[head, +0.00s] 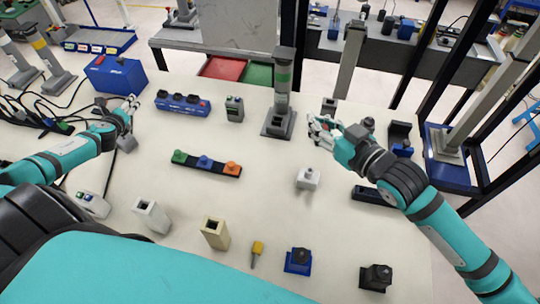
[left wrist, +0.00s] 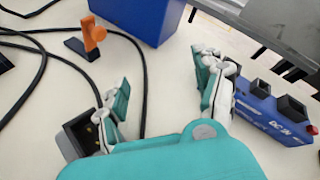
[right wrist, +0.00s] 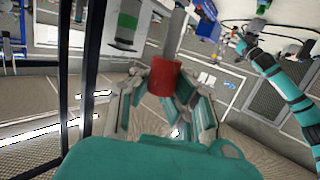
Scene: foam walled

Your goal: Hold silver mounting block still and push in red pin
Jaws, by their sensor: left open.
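My right gripper (head: 322,130) is raised over the right middle of the table. In the right wrist view its fingers (right wrist: 165,100) close around a red pin (right wrist: 163,77) with a grey shaft pointing away from the palm. A small light grey block (head: 308,179) with a dark opening on top stands on the table below this gripper; it looks like the silver mounting block, and nothing touches it. My left gripper (head: 130,106) is open and empty at the left of the table. The left wrist view shows its spread fingers (left wrist: 165,90) with bare table between them.
A blue DC IN box (head: 183,103) stands right of my left gripper. A strip with coloured knobs (head: 206,163) lies mid-table. White (head: 151,215) and beige (head: 215,233) socket blocks stand in front. Cables lie at left.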

